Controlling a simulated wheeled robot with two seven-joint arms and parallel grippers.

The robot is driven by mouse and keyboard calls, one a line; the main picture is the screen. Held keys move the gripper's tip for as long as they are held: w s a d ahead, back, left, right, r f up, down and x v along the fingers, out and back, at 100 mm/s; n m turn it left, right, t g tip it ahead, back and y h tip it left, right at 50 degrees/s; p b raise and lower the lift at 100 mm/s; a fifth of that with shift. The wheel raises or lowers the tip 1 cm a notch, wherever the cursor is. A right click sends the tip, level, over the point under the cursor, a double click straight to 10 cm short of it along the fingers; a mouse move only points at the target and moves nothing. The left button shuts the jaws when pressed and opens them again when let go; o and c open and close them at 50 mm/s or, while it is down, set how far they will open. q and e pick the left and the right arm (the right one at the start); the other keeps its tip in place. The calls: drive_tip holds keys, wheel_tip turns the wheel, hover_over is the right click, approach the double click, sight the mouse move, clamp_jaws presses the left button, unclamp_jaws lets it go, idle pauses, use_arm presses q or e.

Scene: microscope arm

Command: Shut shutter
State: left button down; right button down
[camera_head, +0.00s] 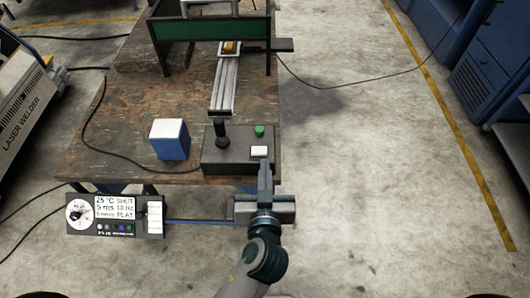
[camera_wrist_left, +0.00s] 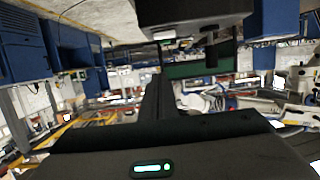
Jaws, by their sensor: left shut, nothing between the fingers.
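A dark control box (camera_head: 218,157) sits at the near edge of the wooden table. It carries a black joystick (camera_head: 220,134), a green button (camera_head: 259,131) and a white button (camera_head: 259,151). My left gripper (camera_head: 265,164) is shut and empty, its fingertips just in front of and slightly right of the white button. I cannot tell whether they touch it. In the left wrist view the shut fingers (camera_wrist_left: 157,90) point at the dark box (camera_wrist_left: 195,12), which appears upside down. A display panel (camera_head: 115,213) hangs at the table's front left and shows the word "SHUT". My right gripper is not in view.
A blue-and-white cube (camera_head: 170,139) stands left of the box. Behind the box, a metal rail (camera_head: 224,85) leads to a green-framed stand (camera_head: 200,38). Cables cross the table. White switches (camera_head: 155,217) sit at the panel's right end.

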use_arm(q)
drive_tip(key=p, duration=0.4)
hover_over(267, 155)
drive_tip(key=s, duration=0.1)
drive_tip(key=shift+s+a+f, duration=0.1)
drive_tip(key=shift+a+f, duration=0.1)
drive_tip(key=shift+f, duration=0.3)
drive_tip(key=shift+a+f, duration=0.15)
drive_tip(key=shift+f, duration=0.3)
wheel_tip(267, 155, down, 2)
drive_tip(key=shift+f+p, duration=0.25)
drive_tip(key=shift+p, duration=0.15)
drive_tip(key=shift+f, duration=1)
drive_tip(key=shift+d+f+b, duration=0.2)
drive_tip(key=shift+f+b, duration=0.2)
drive_tip(key=shift+b, duration=0.35)
drive_tip(key=shift+r, duration=0.25)
